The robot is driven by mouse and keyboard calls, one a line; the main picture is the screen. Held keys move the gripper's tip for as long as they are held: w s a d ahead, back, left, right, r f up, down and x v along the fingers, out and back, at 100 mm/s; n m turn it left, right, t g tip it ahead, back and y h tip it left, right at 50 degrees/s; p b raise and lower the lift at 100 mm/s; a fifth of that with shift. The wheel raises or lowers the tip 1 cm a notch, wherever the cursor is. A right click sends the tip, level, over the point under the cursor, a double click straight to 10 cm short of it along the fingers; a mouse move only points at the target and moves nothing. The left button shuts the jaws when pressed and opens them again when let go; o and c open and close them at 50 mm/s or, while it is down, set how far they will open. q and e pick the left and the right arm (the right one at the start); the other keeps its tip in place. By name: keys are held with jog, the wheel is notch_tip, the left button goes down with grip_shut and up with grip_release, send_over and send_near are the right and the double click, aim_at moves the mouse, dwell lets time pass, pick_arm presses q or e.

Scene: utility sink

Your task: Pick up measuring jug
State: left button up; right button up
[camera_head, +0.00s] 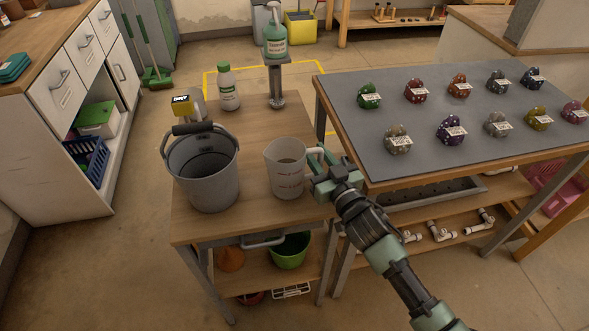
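The measuring jug (284,172) is a whitish, translucent jug with red markings. It stands upright on the small wooden table (262,124), right of the grey bucket, with its handle toward the right. My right gripper (318,170) is at the handle side of the jug, its fingers around or against the handle. The overlap hides whether the fingers are closed on the handle. My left gripper does not show in the head view.
A grey bucket (203,178) stands close on the jug's left. A white bottle (228,88) and a pump bottle on a stand (275,42) are behind. A grey-topped table (440,160) with several labelled rocks lies right, close to my arm.

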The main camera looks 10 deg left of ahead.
jog(key=shift+w+a+r, duration=0.1)
jog(key=shift+w+a, duration=0.2)
jog(key=shift+w, duration=0.2)
grip_shut()
dwell(1.0)
